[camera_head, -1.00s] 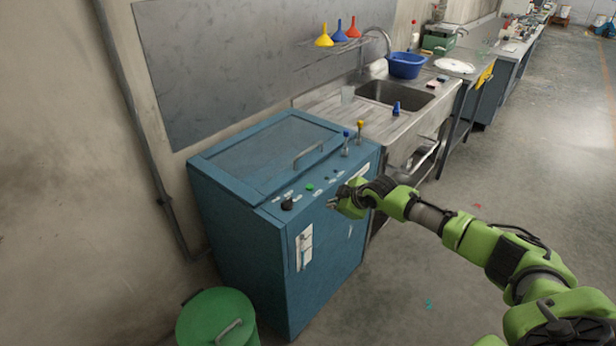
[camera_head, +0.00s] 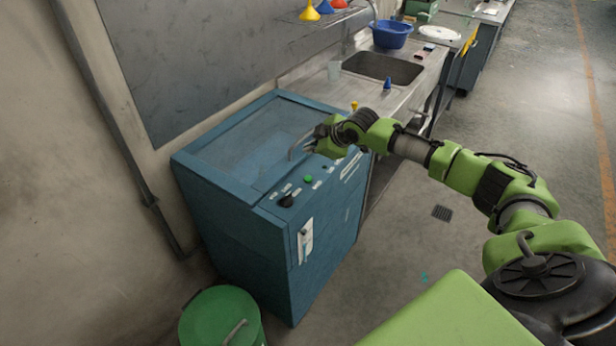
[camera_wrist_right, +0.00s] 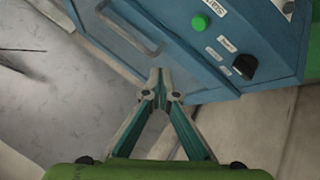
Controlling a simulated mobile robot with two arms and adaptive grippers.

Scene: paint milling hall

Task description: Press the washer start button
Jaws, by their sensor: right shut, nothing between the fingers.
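The washer (camera_head: 258,237) is a blue cabinet with a sloped front panel and a lid on top. The green start button (camera_head: 308,179) sits on that panel. In the right wrist view the start button (camera_wrist_right: 200,23) is up and right of my fingertips, beside a label reading "Start". My right gripper (camera_head: 309,148) is above the washer near the lid handle, behind the button and apart from it. In the right wrist view the right gripper (camera_wrist_right: 161,78) has its fingertips together with nothing between them. My left gripper is not in view.
A black knob (camera_head: 286,200) is left of the button on the panel. The lid handle (camera_wrist_right: 130,28) is close to my fingertips. A green bin (camera_head: 207,318) stands at the washer's front left. A sink (camera_head: 384,68) adjoins behind. The floor at right is clear.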

